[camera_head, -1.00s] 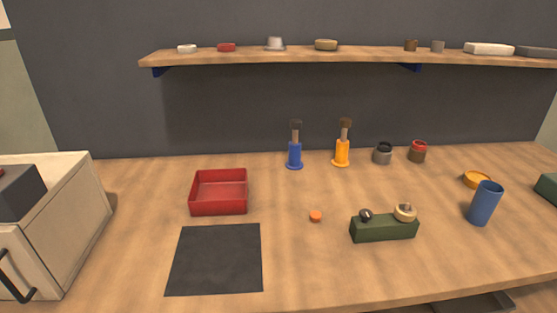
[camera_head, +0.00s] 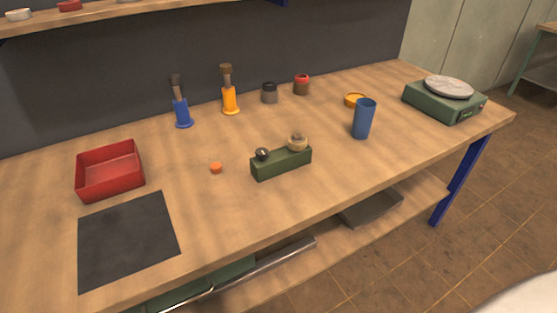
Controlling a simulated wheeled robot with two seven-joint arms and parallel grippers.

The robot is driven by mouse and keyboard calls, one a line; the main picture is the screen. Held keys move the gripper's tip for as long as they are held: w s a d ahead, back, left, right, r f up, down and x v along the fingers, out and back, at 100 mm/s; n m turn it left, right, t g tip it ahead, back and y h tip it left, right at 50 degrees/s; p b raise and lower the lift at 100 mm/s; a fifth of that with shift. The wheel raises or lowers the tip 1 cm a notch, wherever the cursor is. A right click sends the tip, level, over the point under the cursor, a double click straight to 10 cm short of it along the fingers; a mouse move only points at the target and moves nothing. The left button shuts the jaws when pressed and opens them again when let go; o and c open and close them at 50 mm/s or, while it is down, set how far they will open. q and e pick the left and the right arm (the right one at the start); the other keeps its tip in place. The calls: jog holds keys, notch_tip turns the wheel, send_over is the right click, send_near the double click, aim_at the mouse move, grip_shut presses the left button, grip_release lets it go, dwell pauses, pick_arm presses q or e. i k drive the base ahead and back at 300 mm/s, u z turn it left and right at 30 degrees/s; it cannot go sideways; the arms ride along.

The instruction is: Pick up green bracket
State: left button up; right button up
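A dark green block (camera_head: 284,164) lies on the wooden table, right of its middle. It is the thing that best fits the green bracket. A dark round knob (camera_head: 262,154) is at its left end and a tan round knob (camera_head: 298,142) is at its right end. Its underside and back are hidden.
A red tray (camera_head: 110,194), black mat (camera_head: 128,238), blue tool (camera_head: 182,112), orange tool (camera_head: 230,98) and green scale (camera_head: 440,103) also occupy the table.

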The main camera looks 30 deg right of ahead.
aim_at(280, 161)
jog(key=z, duration=0.45)
jog(key=k, duration=1.15)
jog(key=z, duration=1.35)
jog(key=i, duration=1.15)
jog(key=u, duration=0.7)
jog(key=i, duration=0.85)
jog(key=u, duration=1.2)
jog(key=i, duration=0.25)
jog(key=z, duration=0.05)
jog(key=k, duration=0.5)
jog(key=i, duration=0.5)
